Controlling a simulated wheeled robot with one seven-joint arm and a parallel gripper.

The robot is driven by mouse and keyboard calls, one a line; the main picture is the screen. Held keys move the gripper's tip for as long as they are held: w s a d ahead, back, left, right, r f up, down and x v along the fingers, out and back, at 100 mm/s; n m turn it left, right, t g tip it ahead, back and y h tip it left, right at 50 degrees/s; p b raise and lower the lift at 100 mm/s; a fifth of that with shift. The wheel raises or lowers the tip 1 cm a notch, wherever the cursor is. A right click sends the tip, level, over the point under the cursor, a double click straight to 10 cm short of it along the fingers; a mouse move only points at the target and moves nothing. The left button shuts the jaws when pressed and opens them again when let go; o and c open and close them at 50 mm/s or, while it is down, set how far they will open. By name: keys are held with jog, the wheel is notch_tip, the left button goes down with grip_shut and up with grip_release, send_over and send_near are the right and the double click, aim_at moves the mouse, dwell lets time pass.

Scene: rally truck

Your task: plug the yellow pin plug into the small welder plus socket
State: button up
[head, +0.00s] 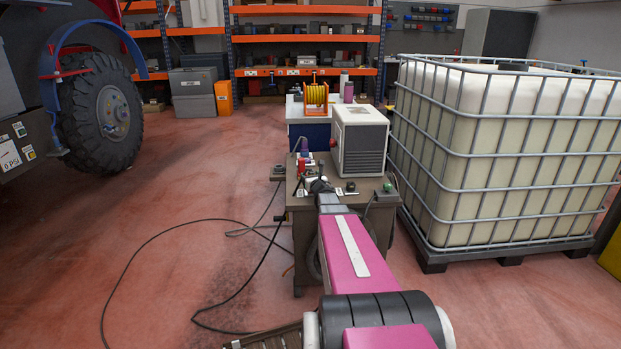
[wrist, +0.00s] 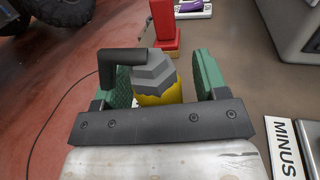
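The yellow pin plug (wrist: 160,96) has a grey stepped collar and a black elbow with a cable leading off to the left in the wrist view. My gripper (wrist: 165,80) has its green fingers on either side of the plug. A gap shows between the plug and the right finger; the left finger is close to the plug, and contact there is unclear. In the head view my gripper (head: 320,185) is low over the front of the bench, and the plug cannot be made out. A MINUS label (wrist: 285,148) lies at lower right. The plus socket cannot be made out.
A red post on a block (wrist: 165,30) stands just beyond the plug. A white-and-grey box (head: 359,140) stands on the bench (head: 345,212). A caged tank (head: 500,150) is at right, a truck wheel (head: 100,112) at left. Black cables (head: 235,300) cross the open floor.

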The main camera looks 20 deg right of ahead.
jog(key=shift+s, duration=0.1)
jog(key=s, duration=1)
jog(key=shift+s+a, duration=0.1)
jog(key=shift+s, duration=0.25)
